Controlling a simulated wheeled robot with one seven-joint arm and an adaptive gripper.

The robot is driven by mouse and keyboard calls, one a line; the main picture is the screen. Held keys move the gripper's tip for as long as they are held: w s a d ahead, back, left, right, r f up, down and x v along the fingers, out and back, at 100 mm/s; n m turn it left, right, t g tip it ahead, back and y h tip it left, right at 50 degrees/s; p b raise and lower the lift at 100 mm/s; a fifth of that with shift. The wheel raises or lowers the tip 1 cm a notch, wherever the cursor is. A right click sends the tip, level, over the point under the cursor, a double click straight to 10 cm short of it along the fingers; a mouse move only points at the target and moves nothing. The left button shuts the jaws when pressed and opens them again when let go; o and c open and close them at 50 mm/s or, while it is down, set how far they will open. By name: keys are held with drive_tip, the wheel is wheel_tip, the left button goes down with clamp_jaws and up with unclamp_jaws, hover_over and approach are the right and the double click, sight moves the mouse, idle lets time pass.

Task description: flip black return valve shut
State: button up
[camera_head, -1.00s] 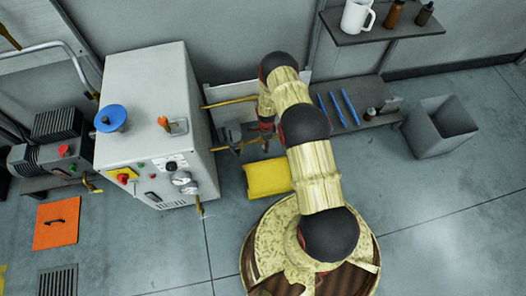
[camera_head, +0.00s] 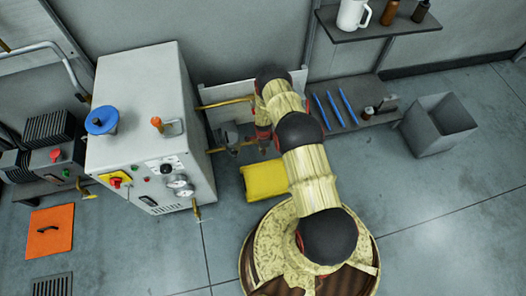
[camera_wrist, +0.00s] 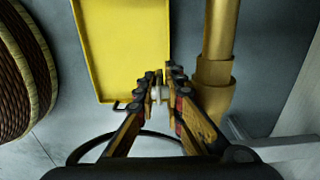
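My gripper (camera_head: 263,142) hangs at the end of my arm, right of the grey cabinet and beside the brass pipes in the head view. In the wrist view my gripper (camera_wrist: 162,82) has its fingertips close together, with a small pale piece between them; I cannot tell whether it is held. A thick brass pipe (camera_wrist: 220,40) stands just right of the fingers. A small black loop (camera_wrist: 126,106) shows by the left finger, and I cannot tell what it belongs to. I cannot make out the black return valve for certain; my arm and gripper hide part of the pipework.
The grey cabinet (camera_head: 140,95) with a blue handwheel (camera_head: 101,120) and gauges stands left. A yellow tray (camera_head: 264,181) lies below my gripper and also shows in the wrist view (camera_wrist: 122,45). A low shelf (camera_head: 355,118) and grey bin (camera_head: 438,125) are right. Floor is open at right.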

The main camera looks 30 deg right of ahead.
clamp_jaws()
